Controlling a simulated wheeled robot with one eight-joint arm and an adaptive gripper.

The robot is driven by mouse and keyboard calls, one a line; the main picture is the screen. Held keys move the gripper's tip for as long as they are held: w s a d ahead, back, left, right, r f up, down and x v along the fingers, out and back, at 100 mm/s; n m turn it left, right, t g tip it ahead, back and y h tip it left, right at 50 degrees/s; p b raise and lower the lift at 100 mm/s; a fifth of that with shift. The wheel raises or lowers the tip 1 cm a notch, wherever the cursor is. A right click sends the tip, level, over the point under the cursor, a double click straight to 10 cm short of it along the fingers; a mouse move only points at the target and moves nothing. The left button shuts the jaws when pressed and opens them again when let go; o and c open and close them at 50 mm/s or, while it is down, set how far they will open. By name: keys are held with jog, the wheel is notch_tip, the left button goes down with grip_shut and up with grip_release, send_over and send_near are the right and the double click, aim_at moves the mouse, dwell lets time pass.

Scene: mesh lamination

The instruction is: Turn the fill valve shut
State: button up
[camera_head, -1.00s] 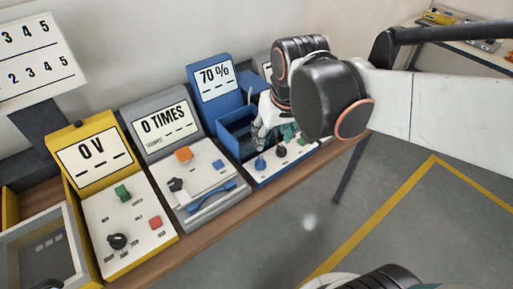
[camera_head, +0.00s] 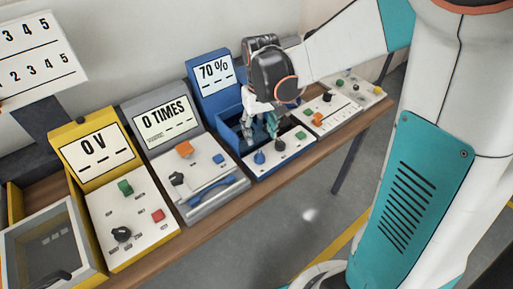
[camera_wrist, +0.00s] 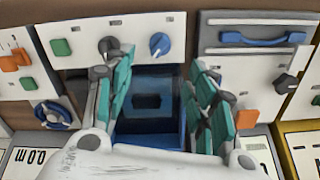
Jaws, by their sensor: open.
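The blue station (camera_head: 247,166) shows 70 % on its display (camera_head: 215,72). Its white front panel holds a blue knob (camera_head: 259,157), a black knob (camera_head: 278,145) and a green button (camera_head: 300,134). In the wrist view the blue knob (camera_wrist: 159,43) and black knob (camera_wrist: 109,45) lie just beyond my fingertips. A blue handwheel (camera_wrist: 56,114) stands left of my fingers there. No label shows which control is the fill valve. My gripper (camera_head: 261,132) is open and empty above the station's blue tank (camera_wrist: 150,128), which shows between the fingers (camera_wrist: 158,80). My gripper hides part of the tank in the head view.
A grey station (camera_head: 212,186) reading 0 TIMES and a yellow station (camera_head: 103,250) reading 0 V stand to the left. A panel with orange parts (camera_head: 328,119) stands to the right. The stations crowd the wooden bench (camera_head: 205,228); the floor in front is open.

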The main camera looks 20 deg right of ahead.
aim_at(260, 153)
notch_tip(260, 153, down, 11)
jog(key=b, duration=0.3)
jog(key=c, duration=1.1)
